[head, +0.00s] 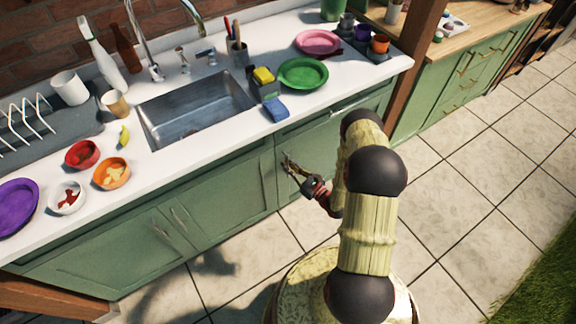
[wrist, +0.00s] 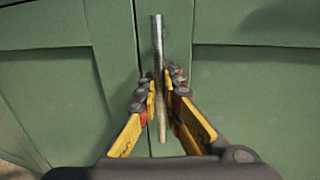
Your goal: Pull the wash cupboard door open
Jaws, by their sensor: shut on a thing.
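The wash cupboard is the green unit under the white counter, and its door (head: 318,150) at the right shows partly behind my arm. My gripper (head: 288,165) is at the left edge of this door. In the wrist view my gripper (wrist: 161,90) has its yellow fingers on both sides of an upright metal bar handle (wrist: 157,35) and is shut on it. The handle stands beside a vertical seam between green panels. The door (wrist: 240,100) looks flush with the panel next to it, with no clear gap.
The white counter (head: 225,160) above holds a sink (head: 195,112), bowls, plates and a blue sponge (head: 276,109). Two more cupboard doors with handles (head: 170,228) are at the left. The tiled floor (head: 445,215) is clear to the right of my arm.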

